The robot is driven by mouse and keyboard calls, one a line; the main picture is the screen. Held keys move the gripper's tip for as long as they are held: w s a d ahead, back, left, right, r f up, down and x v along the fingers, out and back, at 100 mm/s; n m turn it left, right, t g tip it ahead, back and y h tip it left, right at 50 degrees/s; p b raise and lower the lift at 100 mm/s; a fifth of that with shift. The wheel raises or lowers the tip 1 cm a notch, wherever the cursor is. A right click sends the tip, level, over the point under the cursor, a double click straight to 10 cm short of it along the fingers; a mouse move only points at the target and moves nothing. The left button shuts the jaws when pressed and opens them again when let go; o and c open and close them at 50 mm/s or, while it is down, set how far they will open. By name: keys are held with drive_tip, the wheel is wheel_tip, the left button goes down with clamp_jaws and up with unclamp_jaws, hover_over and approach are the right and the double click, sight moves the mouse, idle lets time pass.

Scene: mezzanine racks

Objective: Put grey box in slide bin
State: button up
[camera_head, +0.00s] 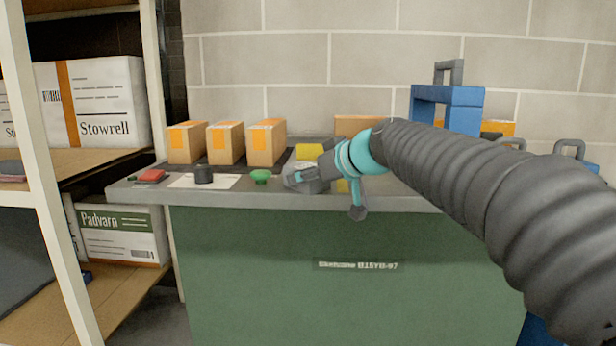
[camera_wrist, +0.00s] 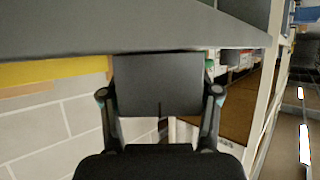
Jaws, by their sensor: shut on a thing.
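The grey box (camera_wrist: 158,82) shows in the wrist view as a dark grey block between the two fingers of my gripper (camera_wrist: 160,97). My gripper is shut on it, with a finger at each side. In the head view my gripper (camera_head: 306,177) is at the front edge of the counter, near its middle; the box is hard to tell from the fingers there. I cannot make out a slide bin for certain in either view.
The counter (camera_head: 150,193) holds several orange-taped cartons (camera_head: 226,144), a black cylinder (camera_head: 204,174), a green object (camera_head: 261,177), a red item (camera_head: 151,176) and a yellow item (camera_head: 309,151). A blue frame (camera_head: 447,97) stands right, partly behind my arm. Shelving (camera_head: 45,180) borders the left.

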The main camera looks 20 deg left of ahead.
drive_tip(key=o, duration=1.2)
drive_tip(key=shift+r, duration=0.15)
drive_tip(key=v, duration=1.2)
drive_tip(key=shift+d, duration=0.1)
